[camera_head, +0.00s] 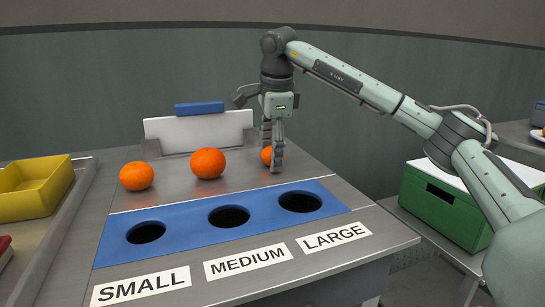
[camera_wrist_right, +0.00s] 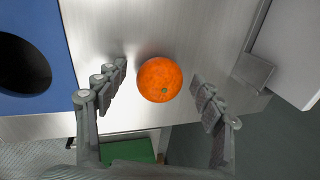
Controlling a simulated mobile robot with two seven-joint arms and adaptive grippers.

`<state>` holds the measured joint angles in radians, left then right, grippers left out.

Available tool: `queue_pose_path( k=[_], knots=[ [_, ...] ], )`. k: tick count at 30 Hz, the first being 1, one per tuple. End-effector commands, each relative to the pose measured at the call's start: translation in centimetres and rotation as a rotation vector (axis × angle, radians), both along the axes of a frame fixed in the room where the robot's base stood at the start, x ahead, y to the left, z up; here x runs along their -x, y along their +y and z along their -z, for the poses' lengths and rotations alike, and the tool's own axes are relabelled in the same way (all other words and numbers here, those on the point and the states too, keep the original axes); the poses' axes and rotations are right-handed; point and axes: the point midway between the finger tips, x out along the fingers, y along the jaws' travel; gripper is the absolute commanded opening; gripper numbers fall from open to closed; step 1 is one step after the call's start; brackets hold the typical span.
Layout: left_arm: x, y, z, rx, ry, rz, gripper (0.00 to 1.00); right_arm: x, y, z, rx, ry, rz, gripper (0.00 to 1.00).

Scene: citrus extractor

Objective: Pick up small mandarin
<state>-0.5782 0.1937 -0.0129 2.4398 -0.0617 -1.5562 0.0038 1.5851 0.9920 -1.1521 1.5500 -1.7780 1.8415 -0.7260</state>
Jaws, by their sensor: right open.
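An orange mandarin (camera_head: 266,155) sits at the right end of the steel counter, partly hidden behind my right gripper (camera_head: 272,158). The same round fruit (camera_wrist_right: 159,80) shows whole in the right wrist view, between the two open fingers, with a gap on each side. Two other orange fruits stand to the left on the counter: a middle one (camera_head: 208,163) that looks largest and a left one (camera_head: 136,176). The blue panel (camera_head: 184,221) in front has three dark holes, above labels SMALL (camera_head: 141,286), MEDIUM (camera_head: 248,262) and LARGE (camera_head: 334,237). My left gripper is out of view.
A white upright plate (camera_head: 199,131) with a blue top edge (camera_head: 199,108) stands behind the fruits. A yellow tray (camera_head: 34,189) is at the left. A green box (camera_head: 440,207) is at the right. The steel between the fruits is clear.

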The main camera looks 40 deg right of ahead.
Motion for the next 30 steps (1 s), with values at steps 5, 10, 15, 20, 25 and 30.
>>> queue_pose_path(
  k=[5, 10, 15, 20, 25, 30],
  knots=[
    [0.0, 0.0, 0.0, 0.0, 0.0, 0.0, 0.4, 0.0, 0.0, 0.0, 0.0, 0.0, 0.0, 0.5],
    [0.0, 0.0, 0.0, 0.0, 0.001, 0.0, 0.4, 0.0, 0.0, 0.0, 0.0, 0.0, 0.0, 0.29],
    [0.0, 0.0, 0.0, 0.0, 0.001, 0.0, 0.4, 0.0, 0.0, -0.1, -0.001, -0.001, 0.0, 0.14],
    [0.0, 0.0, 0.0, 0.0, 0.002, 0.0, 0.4, 0.0, 0.0, -0.1, -0.001, -0.001, 0.0, 0.14],
    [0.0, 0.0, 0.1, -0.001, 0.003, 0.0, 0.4, 0.0, 0.0, -0.9, -0.001, -0.003, 0.0, 0.14],
    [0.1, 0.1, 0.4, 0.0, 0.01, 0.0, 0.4, -0.1, 0.1, -3.2, -0.002, -0.004, 0.0, 0.14]
  ],
)
